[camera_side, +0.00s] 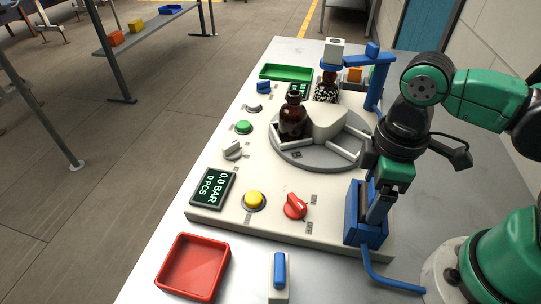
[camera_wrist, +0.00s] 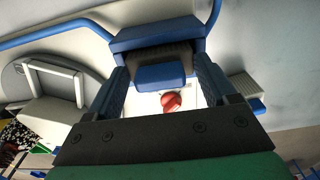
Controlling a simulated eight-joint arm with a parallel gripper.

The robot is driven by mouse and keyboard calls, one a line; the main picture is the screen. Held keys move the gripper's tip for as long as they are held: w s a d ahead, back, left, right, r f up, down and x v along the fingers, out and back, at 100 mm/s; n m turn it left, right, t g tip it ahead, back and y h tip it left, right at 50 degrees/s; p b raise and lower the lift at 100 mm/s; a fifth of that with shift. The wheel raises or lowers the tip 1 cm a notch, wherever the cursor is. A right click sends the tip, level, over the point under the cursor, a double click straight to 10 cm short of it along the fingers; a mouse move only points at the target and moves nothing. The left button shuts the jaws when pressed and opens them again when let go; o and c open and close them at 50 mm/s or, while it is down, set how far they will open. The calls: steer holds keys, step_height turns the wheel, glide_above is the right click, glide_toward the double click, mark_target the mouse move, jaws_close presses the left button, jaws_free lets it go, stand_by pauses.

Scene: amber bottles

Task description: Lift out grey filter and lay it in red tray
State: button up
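The grey filter (camera_wrist: 150,56) sits in a blue housing (camera_wrist: 158,36); its ribbed grey body and blue grip block (camera_wrist: 160,77) show in the wrist view. My gripper (camera_wrist: 161,68) is open, with one finger on each side of the block and a narrow gap at each side. In the side view my gripper (camera_side: 378,205) reaches down at the blue housing (camera_side: 354,215) and mostly hides the filter. The red tray (camera_side: 193,266) lies empty on the table at the front left.
A pale block with a blue grip (camera_side: 279,277) stands right of the tray. A red knob (camera_side: 296,206) and yellow button (camera_side: 253,201) lie left of the housing. A turntable (camera_side: 290,157) with an amber bottle (camera_side: 292,118) is behind. A blue pipe (camera_side: 390,279) runs in front.

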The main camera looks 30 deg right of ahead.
steer(key=shift+c, duration=0.7)
steer(key=shift+r, duration=0.2)
step_height(320, 180, up, 18)
steer(key=w+a+r, duration=0.3)
steer(key=w+a, duration=0.4)
steer(key=a, duration=0.5)
steer(key=a+f, duration=0.4)
steer(key=a, duration=0.9)
steer(key=f, duration=2)
steer(key=shift+w+f, duration=0.1)
steer(key=shift+w, duration=0.2)
